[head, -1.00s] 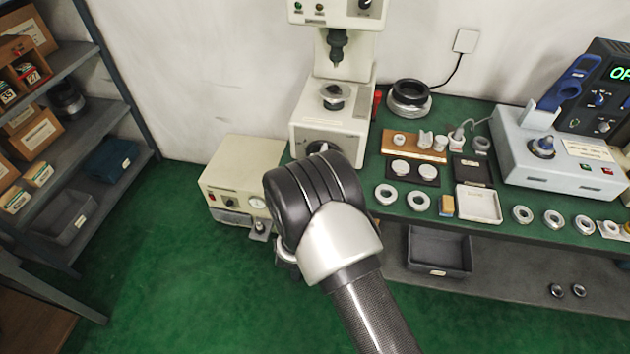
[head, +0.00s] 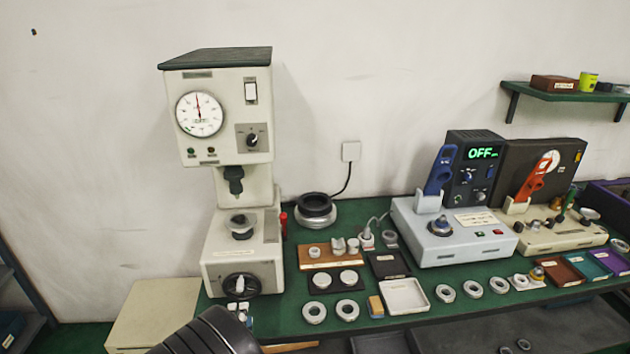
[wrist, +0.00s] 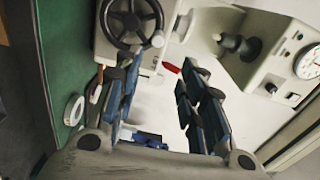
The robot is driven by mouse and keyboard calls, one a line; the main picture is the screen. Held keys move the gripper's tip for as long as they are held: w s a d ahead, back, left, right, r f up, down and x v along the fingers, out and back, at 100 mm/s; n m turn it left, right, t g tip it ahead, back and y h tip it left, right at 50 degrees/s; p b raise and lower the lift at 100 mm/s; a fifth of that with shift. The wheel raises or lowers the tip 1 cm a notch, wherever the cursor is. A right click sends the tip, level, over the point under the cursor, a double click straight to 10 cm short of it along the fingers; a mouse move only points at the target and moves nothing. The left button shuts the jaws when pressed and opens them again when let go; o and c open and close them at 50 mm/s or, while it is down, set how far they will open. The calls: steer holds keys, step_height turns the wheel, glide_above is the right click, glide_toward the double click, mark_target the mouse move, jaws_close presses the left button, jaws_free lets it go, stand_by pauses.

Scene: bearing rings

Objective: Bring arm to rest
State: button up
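My gripper (wrist: 161,68) shows in the wrist view with its two blue-padded fingers spread apart and nothing between them. Beyond the fingers is the cream press (wrist: 182,22) with its black handwheel (wrist: 130,25), turned sideways in that view. In the head view, a black joint of my arm (head: 210,335) is at the bottom edge, in front of the press base (head: 225,262). My gripper is mostly hidden behind that joint there.
The green bench (head: 400,335) holds several steel rings (head: 347,310), a white tray (head: 404,297) and a grey heater unit (head: 455,240) whose display reads OFF. A beige box (head: 155,315) stands left of the press.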

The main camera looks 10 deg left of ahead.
steer(key=w+d+r+m+g+h, duration=0.1)
steer(key=w+d+r+m+h, duration=0.2)
steer(key=d+r+m+h, duration=0.45)
steer(key=w+d+r+m+h, duration=0.3)
steer(key=d+r+m, duration=0.2)
steer(key=d, duration=0.5)
steer(key=s+d+r+m+g+h, duration=0.2)
steer(key=d+m, duration=0.2)
steer(key=d, duration=0.2)
steer(key=s+d+r+m+g+h, duration=0.1)
steer(key=d+r+m+g+h, duration=0.15)
steer(key=d+m, duration=0.3)
steer(key=s+d+r+m+g+y, duration=0.3)
steer(key=s+d+m+g, duration=0.7)
steer(key=s+d+m, duration=0.7)
steer(key=s+a+r+m+t+y, duration=0.1)
steer(key=s+a+m+y, duration=0.3)
steer(key=m, duration=0.5)
steer(key=s+a+m+t+y, duration=0.1)
steer(key=s+a+m+y, duration=0.3)
steer(key=s+m, duration=0.3)
steer(key=shift+r+m+t, duration=0.35)
steer(key=shift+m, duration=0.65)
